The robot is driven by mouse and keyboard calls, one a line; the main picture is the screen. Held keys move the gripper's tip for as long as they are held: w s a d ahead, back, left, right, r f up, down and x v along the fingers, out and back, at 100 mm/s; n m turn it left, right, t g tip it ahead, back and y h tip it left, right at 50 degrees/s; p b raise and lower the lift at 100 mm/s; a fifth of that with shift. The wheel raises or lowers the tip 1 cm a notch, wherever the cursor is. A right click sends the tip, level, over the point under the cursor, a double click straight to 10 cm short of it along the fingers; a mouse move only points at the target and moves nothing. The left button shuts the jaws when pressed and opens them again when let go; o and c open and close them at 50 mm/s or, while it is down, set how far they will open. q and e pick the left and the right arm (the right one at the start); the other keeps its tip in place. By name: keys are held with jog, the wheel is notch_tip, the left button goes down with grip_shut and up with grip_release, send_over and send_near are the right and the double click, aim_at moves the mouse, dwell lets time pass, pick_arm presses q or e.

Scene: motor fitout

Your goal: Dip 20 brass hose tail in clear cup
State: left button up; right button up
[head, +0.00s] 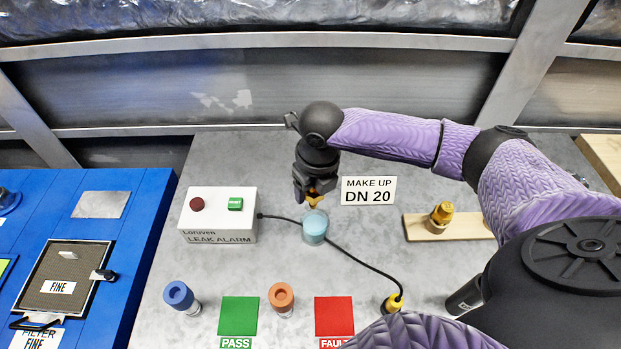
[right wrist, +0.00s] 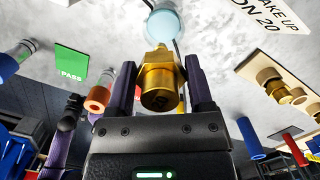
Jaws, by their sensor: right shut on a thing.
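My right gripper (head: 314,190) is shut on a brass hose tail (right wrist: 160,80), held over the table. In the right wrist view the brass piece sits between the two fingers (right wrist: 160,92), its narrow end toward the clear cup. The clear cup (head: 314,229), with pale blue contents, stands on the grey table right below the gripper; it also shows in the right wrist view (right wrist: 163,26). I cannot tell whether the tail's end is inside the rim. My left arm seems to show small at the left of the right wrist view; its jaws cannot be made out.
A white leak alarm box (head: 218,214) stands left of the cup, its black cable running past it to a yellow-ended plug (head: 393,303). A wooden board (head: 468,227) with a brass fitting (head: 442,213) lies right. Blue-topped (head: 179,295) and orange-topped (head: 281,297) containers stand in front.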

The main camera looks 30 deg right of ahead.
jog(key=shift+d+f, duration=0.15)
jog(key=shift+f, duration=0.15)
notch_tip(320, 180, down, 4)
jog(key=b, duration=0.5)
jog(key=shift+s+r, duration=0.1)
notch_tip(320, 180, down, 4)
jog(key=shift+f+b, duration=0.1)
jog(key=shift+b, duration=0.95)
jog(key=shift+f, duration=0.4)
jog(key=shift+s+f, duration=0.15)
jog(key=shift+s, duration=0.1)
jog(key=shift+s+f+b, duration=0.1)
jog(key=shift+f+b, duration=0.05)
jog(key=shift+b, duration=0.15)
jog(key=r+p, duration=0.2)
jog(key=p, duration=0.1)
jog(key=r+p, duration=0.2)
jog(key=r, duration=0.1)
jog(key=r+p, duration=0.3)
jog(key=shift+w+p, duration=0.3)
jog(key=shift+w, duration=0.05)
